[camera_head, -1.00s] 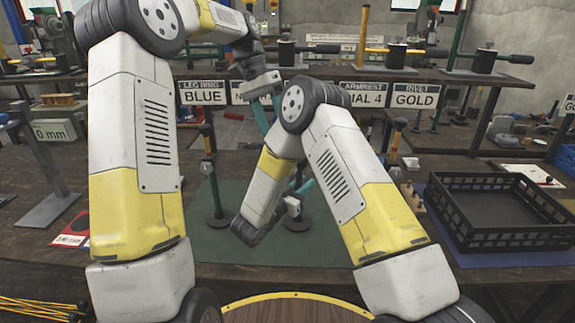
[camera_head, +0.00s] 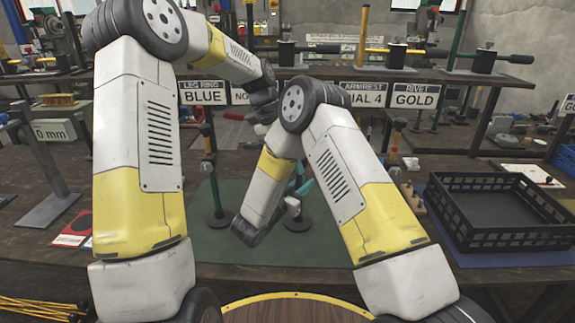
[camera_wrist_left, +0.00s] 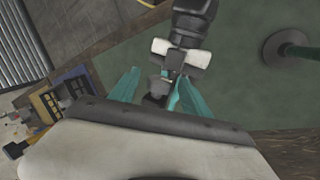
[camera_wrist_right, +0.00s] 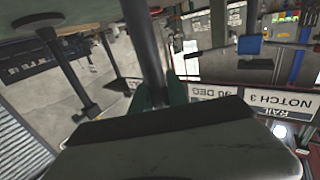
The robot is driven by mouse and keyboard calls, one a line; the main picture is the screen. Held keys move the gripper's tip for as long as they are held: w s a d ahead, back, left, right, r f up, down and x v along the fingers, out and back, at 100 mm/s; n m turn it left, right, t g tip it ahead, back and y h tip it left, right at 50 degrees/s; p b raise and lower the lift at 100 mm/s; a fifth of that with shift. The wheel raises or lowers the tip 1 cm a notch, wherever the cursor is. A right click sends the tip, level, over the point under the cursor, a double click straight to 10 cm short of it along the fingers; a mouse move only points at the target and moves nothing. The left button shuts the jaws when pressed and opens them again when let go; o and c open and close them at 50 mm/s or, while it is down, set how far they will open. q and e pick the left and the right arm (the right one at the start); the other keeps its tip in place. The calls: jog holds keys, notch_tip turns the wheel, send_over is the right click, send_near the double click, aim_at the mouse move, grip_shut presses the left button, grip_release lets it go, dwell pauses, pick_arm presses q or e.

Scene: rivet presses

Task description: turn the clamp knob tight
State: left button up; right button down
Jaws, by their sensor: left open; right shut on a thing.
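In the left wrist view my left gripper (camera_wrist_left: 155,92) is open, its teal fingers spread. A small grey and dark part (camera_wrist_left: 157,87), seemingly the clamp knob, shows between the fingers, with no clear contact. In the head view the left gripper is mostly hidden behind my right arm. My right gripper (camera_head: 301,187) shows partly there, low over the green mat (camera_head: 245,246). In the right wrist view the right gripper (camera_wrist_right: 163,95) is shut on a dark post (camera_wrist_right: 143,45). The clamp's full shape is hidden by my arms.
A black crate (camera_head: 497,243) stands on a blue mat at the right. A thin stand (camera_head: 214,190) rises from the green mat to the left of my right gripper. Signs and presses line the shelf behind. The front of the mat is clear.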

pick_arm(q)
grip_shut()
jog(key=shift+s+d+r+t+y, duration=0.15)
jog(key=shift+d+t+y, duration=0.1)
jog(key=shift+t+y, duration=0.95)
jog(key=shift+y, duration=0.6)
grip_release()
notch_tip(320, 180, up, 12)
